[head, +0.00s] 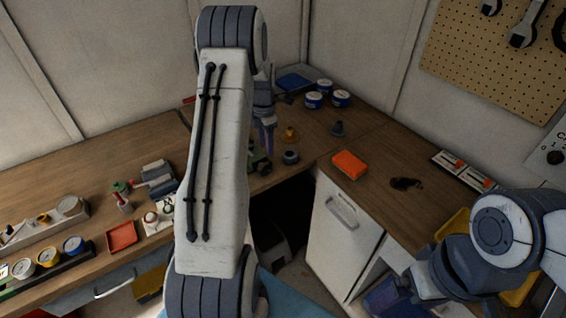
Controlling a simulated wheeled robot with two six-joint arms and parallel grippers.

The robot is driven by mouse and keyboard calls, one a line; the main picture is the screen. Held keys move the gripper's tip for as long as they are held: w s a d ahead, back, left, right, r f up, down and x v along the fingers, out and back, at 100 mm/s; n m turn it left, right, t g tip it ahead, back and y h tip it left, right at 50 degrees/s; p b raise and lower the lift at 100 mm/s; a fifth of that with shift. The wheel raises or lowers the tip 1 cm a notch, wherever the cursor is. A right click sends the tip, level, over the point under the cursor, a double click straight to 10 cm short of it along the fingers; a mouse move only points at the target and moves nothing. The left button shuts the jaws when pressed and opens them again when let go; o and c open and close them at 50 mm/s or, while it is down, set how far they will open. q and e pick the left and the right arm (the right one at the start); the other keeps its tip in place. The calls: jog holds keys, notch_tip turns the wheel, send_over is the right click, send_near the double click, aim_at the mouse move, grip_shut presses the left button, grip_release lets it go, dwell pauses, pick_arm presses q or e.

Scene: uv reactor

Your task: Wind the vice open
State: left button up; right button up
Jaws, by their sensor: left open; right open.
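A blue-grey blocky fixture with a pale bar (160,178), which looks like the vice, sits on the left bench, just left of my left arm. How far its jaws are apart is too small to tell. My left gripper (266,138) is open, beyond my raised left arm and above the bench corner, near a dark green part (260,160); the arm hides part of this area. My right gripper (412,288) is low at the lower right, by the right bench's front edge, apart from the vice. It is open, its fingers barely visible.
An orange block (350,164) and a dark small item (405,183) lie on the right bench. Several blue tins (313,100) stand at the back corner. A red tray (122,236) and gauges (48,256) line the left bench. A white cabinet (340,240) stands below.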

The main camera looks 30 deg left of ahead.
aim_at(267, 163)
pick_arm(q)
notch_tip(267, 163, down, 8)
jog(key=p, duration=0.2)
jog(key=shift+f+p, duration=0.2)
jog(key=shift+p, duration=0.15)
jog(key=shift+f, duration=0.55)
grip_shut()
